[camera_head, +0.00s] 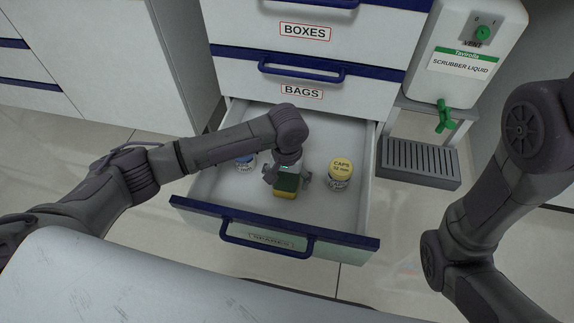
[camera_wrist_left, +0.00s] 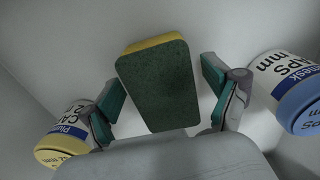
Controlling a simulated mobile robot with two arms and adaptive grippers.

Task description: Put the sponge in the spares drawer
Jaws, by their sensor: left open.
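The sponge (camera_head: 285,186), yellow with a dark green scouring side, is inside the pulled-out spares drawer (camera_head: 345,239). The drawer's front label is dim but readable. My left gripper (camera_head: 287,179) reaches down into the drawer over the sponge, one finger on each side. In the left wrist view the sponge (camera_wrist_left: 158,88) lies between the open fingers (camera_wrist_left: 162,92), with a gap at both sides. I cannot tell exactly how the sponge rests on the drawer floor. My right arm shows at the right, but its gripper is out of view.
A jar with a yellow lid marked CAPS (camera_head: 341,173) stands right of the sponge; a blue-lidded jar (camera_head: 244,160) stands left, partly behind my arm. The bags drawer (camera_head: 300,92) above is shut. A scrubber liquid tank (camera_head: 462,55) stands at right. The drawer's front floor is clear.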

